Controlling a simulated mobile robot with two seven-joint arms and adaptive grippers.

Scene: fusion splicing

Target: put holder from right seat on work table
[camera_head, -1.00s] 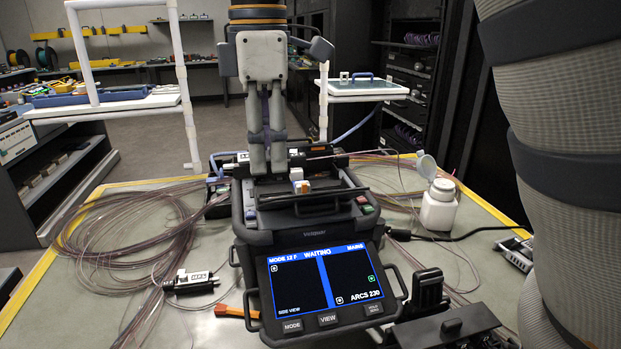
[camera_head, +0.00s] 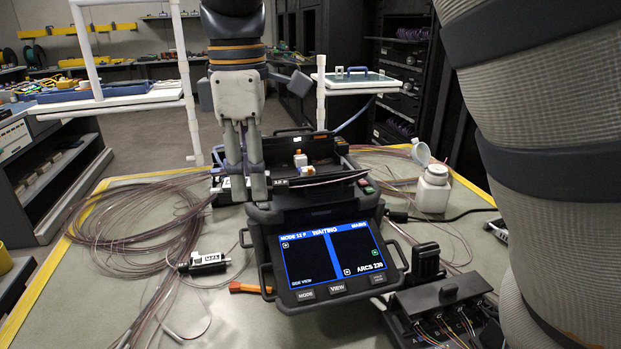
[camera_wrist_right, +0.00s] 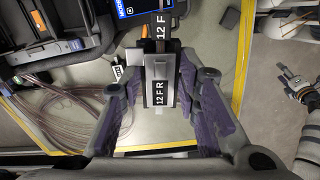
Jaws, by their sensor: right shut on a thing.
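In the right wrist view the holder (camera_wrist_right: 160,92) is a grey block labelled "12 F R" between the two fingers (camera_wrist_right: 160,112). A dark strip marked "12 F" extends from its upper end. Its underside is hidden, so I cannot tell its clearance. The splicer's screen reads "WAITING". The work table (camera_head: 120,320) has free surface left of the splicer.
Fibre coils (camera_head: 125,235) cover the table's left side. A small white-labelled device (camera_head: 205,262) and an orange tool (camera_head: 248,288) lie left of the splicer. A white bottle (camera_head: 433,188) and a black fibre-loaded unit (camera_head: 440,310) are on the right.

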